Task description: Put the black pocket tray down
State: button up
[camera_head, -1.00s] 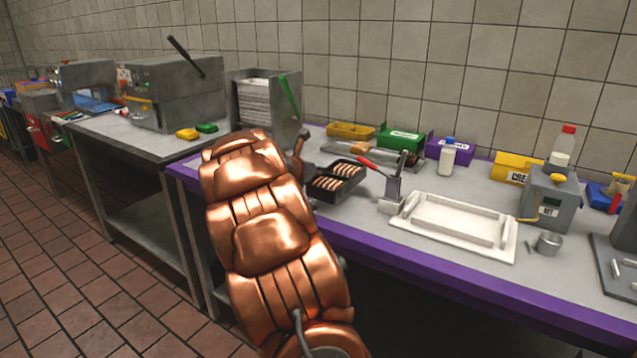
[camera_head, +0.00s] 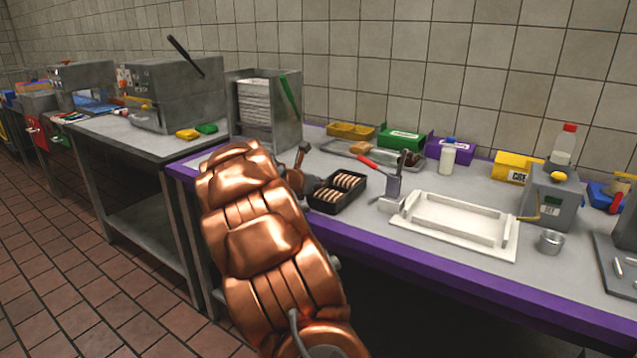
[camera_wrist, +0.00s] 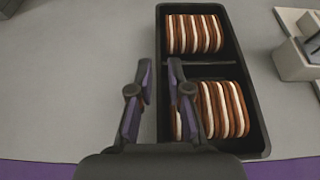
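The black pocket tray (camera_head: 316,199) rests on the grey worktop near its purple front edge. Its two pockets each hold a row of brown and cream sandwich cookies (camera_wrist: 194,34), and the nearer row (camera_wrist: 222,109) shows partly behind a finger. In the wrist view the tray (camera_wrist: 252,75) runs lengthwise, right of centre. My gripper (camera_wrist: 160,68) has its fingers parted on either side of the tray's left wall, one outside and one over the inside. Small gaps show between fingers and wall. In the head view my copper arm partly hides the gripper.
A white rectangular tray (camera_head: 409,224) lies to the right, with a small block holding a metal spatula (camera_head: 393,188) between them. Behind are a grey tray with a red-handled tool, a green box (camera_head: 401,142) and a white bottle (camera_head: 447,158). A grey rack (camera_head: 285,130) stands left.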

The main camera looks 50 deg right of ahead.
jog(key=shift+o, duration=0.8)
jog(key=shift+r, duration=0.1)
jog(key=shift+a+r, duration=0.15)
jog(key=p+v, duration=0.1)
jog(key=v, duration=1)
jog(key=shift+a, duration=0.35)
jog(key=shift+r, duration=0.1)
jog(key=s+a+f+m+g+y, duration=0.1)
jog(key=s+a+f+m+y, duration=0.3)
jog(key=s+a, duration=0.5)
jog(key=s+a+f+m+g+y, duration=0.1)
jog(key=s+a+f+m+y, duration=0.4)
jog(key=a, duration=1.5)
jog(key=s+a+f+m+g+y, duration=0.1)
jog(key=s+a+f+m+y, duration=0.3)
jog(key=s+a+m, duration=0.5)
jog(key=s+a, duration=0.5)
jog(key=s, duration=0.1)
jog(key=shift+a+f+m, duration=0.2)
jog(key=shift+a+m, duration=0.1)
jog(key=shift+m, duration=0.1)
